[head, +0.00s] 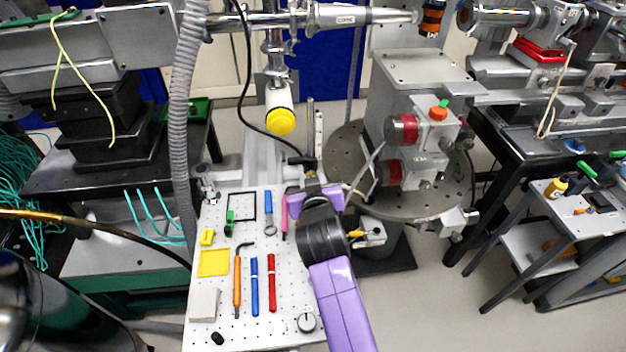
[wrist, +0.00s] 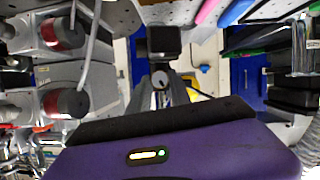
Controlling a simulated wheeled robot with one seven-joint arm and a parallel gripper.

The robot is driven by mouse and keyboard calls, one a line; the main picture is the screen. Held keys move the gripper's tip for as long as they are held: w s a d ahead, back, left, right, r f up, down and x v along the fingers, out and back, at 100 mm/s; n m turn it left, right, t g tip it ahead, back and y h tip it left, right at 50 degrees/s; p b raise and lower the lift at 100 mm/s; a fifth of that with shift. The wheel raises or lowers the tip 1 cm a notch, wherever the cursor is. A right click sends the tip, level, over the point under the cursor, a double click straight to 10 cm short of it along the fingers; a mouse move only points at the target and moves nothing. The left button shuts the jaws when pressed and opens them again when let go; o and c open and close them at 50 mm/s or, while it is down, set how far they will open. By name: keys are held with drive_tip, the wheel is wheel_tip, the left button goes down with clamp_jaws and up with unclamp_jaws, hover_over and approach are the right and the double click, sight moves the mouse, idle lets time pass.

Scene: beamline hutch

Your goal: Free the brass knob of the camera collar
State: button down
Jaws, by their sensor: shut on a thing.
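My gripper (wrist: 161,88) reaches forward in the wrist view, with its two grey fingers closed on a small round knob (wrist: 159,77), which I take to be the collar's brass knob. Its colour is hard to tell there. A black, square block (wrist: 163,40), probably the camera, sits just beyond the fingertips. In the head view, my purple wrist is at the right edge of the white perforated board. A small brownish piece (head: 311,175) shows just beyond it, at the end of a black cable. My wrist hides the fingers and most of the collar there.
The perforated board (head: 220,325) holds screwdrivers, a hex key, a yellow pad and a dial. A round breadboard table (head: 345,150) with red-banded cylinders (head: 402,129) stands close on the right. The black cable (head: 243,60) hangs from above. A grey hose (head: 183,110) runs down at left.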

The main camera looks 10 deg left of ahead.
drive_tip(key=shift+a+n+t+h+b, duration=0.15)
drive_tip(key=shift+n+t+h+b, duration=0.25)
drive_tip(key=shift+n+h+b, duration=0.6)
drive_tip(key=shift+n, duration=0.4)
drive_tip(key=c, duration=1.2)
unclamp_jaws()
drive_tip(key=shift+s, duration=0.1)
drive_tip(key=shift+v, duration=3.85)
